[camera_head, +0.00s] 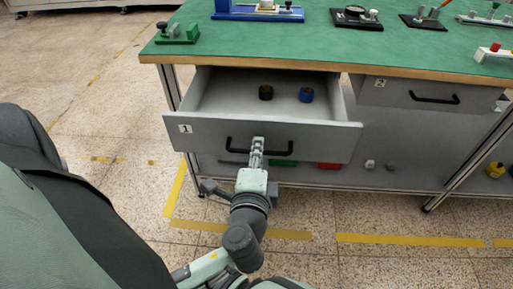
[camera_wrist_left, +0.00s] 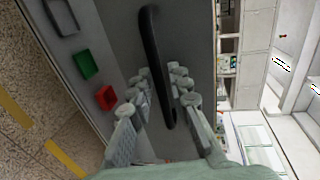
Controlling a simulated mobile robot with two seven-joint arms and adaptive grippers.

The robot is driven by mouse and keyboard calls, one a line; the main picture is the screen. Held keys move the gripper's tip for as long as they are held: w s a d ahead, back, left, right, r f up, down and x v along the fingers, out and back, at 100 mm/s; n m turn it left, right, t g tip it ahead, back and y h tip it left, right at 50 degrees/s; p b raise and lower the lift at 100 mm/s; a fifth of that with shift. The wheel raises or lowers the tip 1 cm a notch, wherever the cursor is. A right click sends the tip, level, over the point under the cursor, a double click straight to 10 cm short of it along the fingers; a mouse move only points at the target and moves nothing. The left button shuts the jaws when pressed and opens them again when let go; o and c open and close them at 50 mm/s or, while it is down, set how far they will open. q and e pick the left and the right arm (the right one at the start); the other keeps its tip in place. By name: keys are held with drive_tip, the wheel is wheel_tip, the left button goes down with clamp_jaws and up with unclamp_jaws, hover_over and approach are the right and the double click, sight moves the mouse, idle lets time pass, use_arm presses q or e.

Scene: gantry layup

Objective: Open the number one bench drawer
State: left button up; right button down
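The number one bench drawer (camera_head: 200,132) is the left drawer, with a "1" label on its grey front. It stands well out from the bench, its inside visible. A black item (camera_head: 266,92) and a blue item (camera_head: 306,95) lie in it. My left gripper (camera_head: 257,146) is at the drawer's black handle (camera_head: 280,152), near the handle's middle. Exact contact is hard to see. My right gripper is not in view.
The number two drawer (camera_head: 400,94) to the right is shut. The green bench top (camera_head: 330,45) carries several fixtures. Below the drawer are small bins, including a green one (camera_wrist_left: 85,65) and a red one (camera_wrist_left: 106,97). The floor in front has yellow tape and is clear.

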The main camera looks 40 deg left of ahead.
use_arm(q)
drive_tip(key=v, duration=1.1)
drive_tip(key=shift+s+d, duration=0.25)
drive_tip(key=shift+s, duration=0.1)
